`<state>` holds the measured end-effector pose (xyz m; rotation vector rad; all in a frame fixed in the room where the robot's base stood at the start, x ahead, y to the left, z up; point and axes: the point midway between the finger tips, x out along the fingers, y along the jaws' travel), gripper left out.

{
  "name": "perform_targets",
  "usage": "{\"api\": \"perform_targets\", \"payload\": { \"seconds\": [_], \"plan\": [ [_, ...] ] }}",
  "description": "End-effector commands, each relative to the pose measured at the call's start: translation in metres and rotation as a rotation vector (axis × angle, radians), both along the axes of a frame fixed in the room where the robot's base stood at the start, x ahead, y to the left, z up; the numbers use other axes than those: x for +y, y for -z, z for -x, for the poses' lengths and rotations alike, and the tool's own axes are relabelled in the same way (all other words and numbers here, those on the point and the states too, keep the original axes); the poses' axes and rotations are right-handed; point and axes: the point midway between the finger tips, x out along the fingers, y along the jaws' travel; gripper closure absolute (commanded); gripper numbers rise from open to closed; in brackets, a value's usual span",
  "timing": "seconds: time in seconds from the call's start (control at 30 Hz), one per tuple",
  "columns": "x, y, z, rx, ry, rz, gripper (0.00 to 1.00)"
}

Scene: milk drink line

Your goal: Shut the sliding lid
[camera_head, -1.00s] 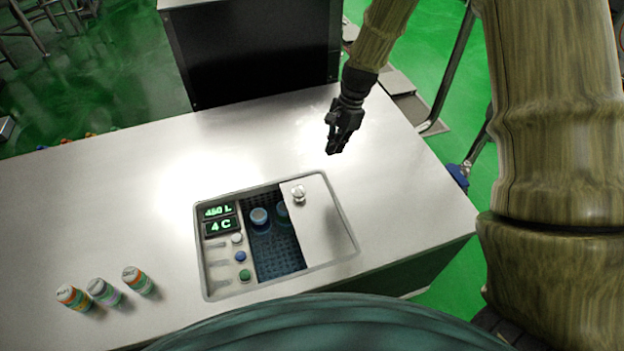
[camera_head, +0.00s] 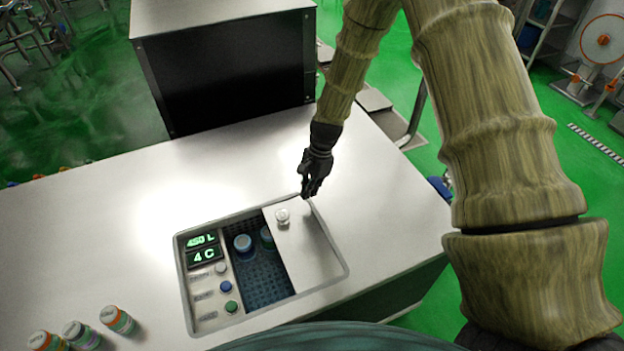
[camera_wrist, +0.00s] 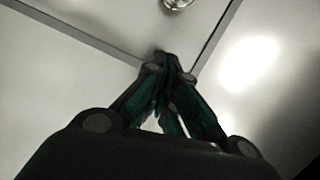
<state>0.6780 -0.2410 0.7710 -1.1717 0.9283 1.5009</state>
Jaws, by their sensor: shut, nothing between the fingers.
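The sliding lid (camera_head: 311,252) is a pale flat panel over the right part of a recessed bay in the counter. Its round metal knob (camera_head: 282,216) stands near its upper left corner; the knob also shows at the top of the wrist view (camera_wrist: 177,3). The left of the bay is uncovered, showing a dark perforated floor (camera_head: 266,283) and blue-capped containers (camera_head: 243,243), one partly hidden by the lid. My gripper (camera_head: 308,195) is shut and empty, by the lid's upper right corner, to the right of the knob. I cannot tell whether it touches anything.
A control panel (camera_head: 211,296) with green displays and several buttons lies left of the opening. Small bottles (camera_head: 118,320) stand at the counter's lower left. The counter left of the bay is mostly clear.

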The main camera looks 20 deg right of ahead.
Motion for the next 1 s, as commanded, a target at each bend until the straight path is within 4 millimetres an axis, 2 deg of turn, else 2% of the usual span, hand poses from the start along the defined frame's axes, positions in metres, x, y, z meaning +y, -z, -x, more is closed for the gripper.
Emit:
{"api": "perform_targets", "payload": {
  "seconds": [0.2, 0.3, 0.5, 1.0],
  "plan": [
    [0.008, 0.023, 0.002, 0.002, 0.000, -0.001, 1.00],
    [0.023, 0.021, 0.005, 0.000, -0.002, 0.000, 1.00],
    [0.040, 0.022, 0.009, 0.000, -0.001, 0.000, 1.00],
    [0.045, 0.023, 0.010, 0.000, 0.000, 0.000, 1.00]
  ]
}}
